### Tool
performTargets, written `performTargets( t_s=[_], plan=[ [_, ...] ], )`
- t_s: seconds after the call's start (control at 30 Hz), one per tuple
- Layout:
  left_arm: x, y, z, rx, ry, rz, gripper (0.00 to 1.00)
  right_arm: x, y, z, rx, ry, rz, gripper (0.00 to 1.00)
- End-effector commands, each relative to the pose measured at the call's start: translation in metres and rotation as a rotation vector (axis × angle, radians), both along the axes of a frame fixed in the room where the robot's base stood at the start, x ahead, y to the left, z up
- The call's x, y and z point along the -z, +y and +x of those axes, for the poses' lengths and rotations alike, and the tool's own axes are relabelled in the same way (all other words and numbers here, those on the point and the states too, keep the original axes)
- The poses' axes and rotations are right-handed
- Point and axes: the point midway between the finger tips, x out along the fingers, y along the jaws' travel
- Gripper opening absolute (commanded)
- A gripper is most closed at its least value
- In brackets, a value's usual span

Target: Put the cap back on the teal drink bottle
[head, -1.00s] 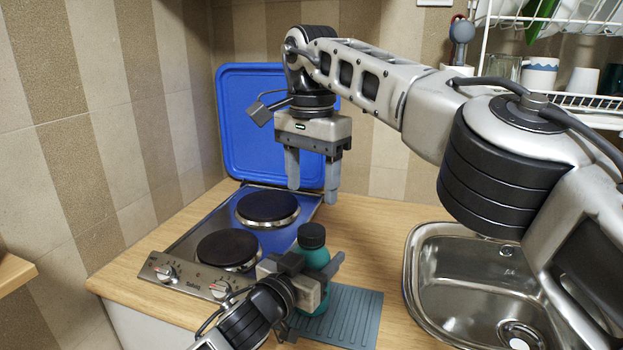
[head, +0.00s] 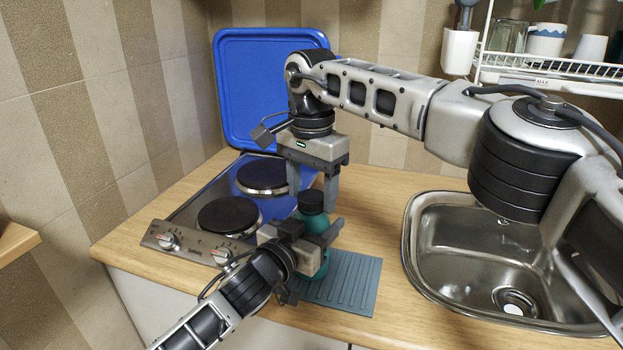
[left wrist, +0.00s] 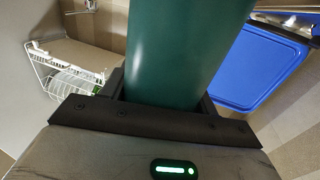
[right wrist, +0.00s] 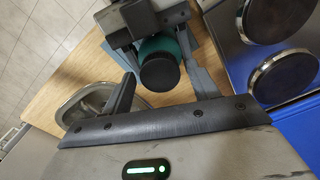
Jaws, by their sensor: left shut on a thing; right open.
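The teal drink bottle (head: 314,222) stands upright over the ribbed mat, with the dark cap (head: 312,201) on its top. Whether the cap is screwed tight cannot be seen. My left gripper (head: 318,246) is shut around the bottle's body, which fills the left wrist view (left wrist: 180,50). My right gripper (head: 317,195) is open, pointing down, with its fingers at the cap. In the right wrist view the cap (right wrist: 160,73) shows from above between the spread fingers, and I see no clear contact.
A teal ribbed mat (head: 350,285) lies under the bottle on the wooden worktop (head: 365,215). The hob (head: 190,215) with two dark plates and its raised blue lid (head: 250,90) is on the left. A steel sink (head: 450,250) is on the right. A dish rack (head: 550,75) hangs at the upper right.

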Motion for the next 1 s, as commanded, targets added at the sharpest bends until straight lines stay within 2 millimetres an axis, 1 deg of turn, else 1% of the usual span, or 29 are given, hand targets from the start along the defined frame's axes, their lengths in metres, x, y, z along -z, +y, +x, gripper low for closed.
performTargets(
  t_s=[0.17, 0.27, 0.3, 0.33, 0.57, 0.67, 0.77, 1.0],
  plan=[
    [0.0011, 0.0001, -0.0001, 0.0, 0.002, 0.001, 0.0, 0.0001, -0.0001, 0.0, 0.0, 0.0, 0.0, 0.6],
    [0.0011, 0.0, -0.0001, 0.0, 0.002, 0.001, 0.0, 0.0001, -0.0001, 0.0, 0.0, 0.0, 0.0, 0.35],
    [0.0011, 0.0, -0.0001, 0.0, 0.002, 0.0, 0.0, 0.0, -0.0001, 0.0, 0.0, 0.001, -0.001, 0.24],
    [0.0011, 0.0, -0.0001, 0.0, 0.002, 0.0, 0.0, 0.0, -0.0001, 0.0, 0.0, 0.001, -0.001, 0.15],
    [0.0011, 0.0001, -0.0001, 0.0, 0.002, 0.0, 0.0, -0.0001, -0.0001, -0.0001, 0.027, 0.001, -0.001, 0.14],
    [0.0011, 0.0001, 0.0, 0.0, 0.002, 0.0, 0.0, 0.0, -0.0001, -0.0002, 0.149, 0.001, -0.001, 0.14],
    [0.0011, 0.0001, 0.0, 0.0, 0.002, 0.0, 0.0, 0.0001, -0.0001, -0.0003, 0.372, 0.001, 0.0, 0.14],
    [0.0012, 0.0001, 0.0, -0.001, 0.003, 0.001, 0.0, 0.0006, 0.0, -0.0006, 0.987, 0.002, 0.0, 0.14]
  ],
)
